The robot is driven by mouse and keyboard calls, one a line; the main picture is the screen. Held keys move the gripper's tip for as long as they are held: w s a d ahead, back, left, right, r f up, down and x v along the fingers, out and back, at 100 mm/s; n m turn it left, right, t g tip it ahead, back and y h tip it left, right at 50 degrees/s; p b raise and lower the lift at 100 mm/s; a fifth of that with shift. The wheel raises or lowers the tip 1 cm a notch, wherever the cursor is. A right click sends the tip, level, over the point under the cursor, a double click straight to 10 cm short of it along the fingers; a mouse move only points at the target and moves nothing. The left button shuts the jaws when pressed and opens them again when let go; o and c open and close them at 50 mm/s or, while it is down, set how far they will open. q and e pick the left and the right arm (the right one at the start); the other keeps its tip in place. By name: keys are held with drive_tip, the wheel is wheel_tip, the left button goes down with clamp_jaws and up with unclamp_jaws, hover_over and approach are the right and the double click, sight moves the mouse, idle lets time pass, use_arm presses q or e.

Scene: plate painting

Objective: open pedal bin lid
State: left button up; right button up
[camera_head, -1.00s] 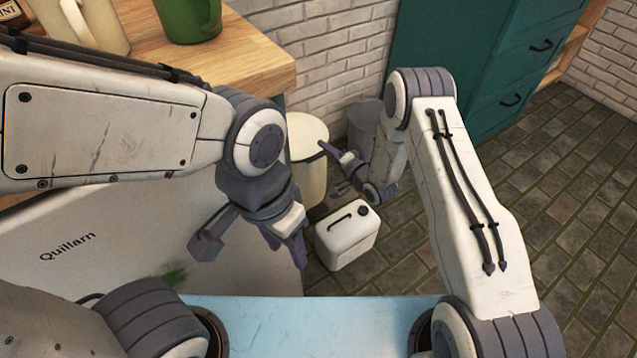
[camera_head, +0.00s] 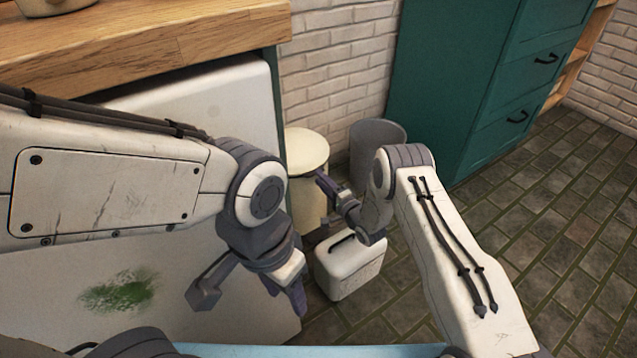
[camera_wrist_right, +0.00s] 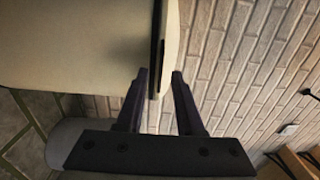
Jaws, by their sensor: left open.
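The pedal bin (camera_head: 310,193) is a cream cylinder on the floor against the end of the counter. Its lid (camera_head: 306,147) looks closed in the head view. In the right wrist view the bin body (camera_wrist_right: 80,45) fills the upper left, and the lid's pale edge (camera_wrist_right: 170,45) has a dark strip beside it. My right gripper (camera_wrist_right: 159,76) is open, its fingertips on either side of the lid's rim; I cannot tell whether they touch it. The bin's pedal is not clearly visible. My left gripper (camera_head: 252,295) is open and empty in front of the white appliance.
A white canister (camera_head: 350,268) with a dark handle stands on the floor in front of the bin. A grey bin (camera_head: 378,142) stands behind, by the brick wall and teal cabinet (camera_head: 450,90). The wooden counter (camera_head: 150,45) is at upper left. Tiled floor at right is clear.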

drive_tip(key=shift+w+a, duration=0.4)
drive_tip(key=shift+w, duration=0.2)
clamp_jaws()
idle(1.0)
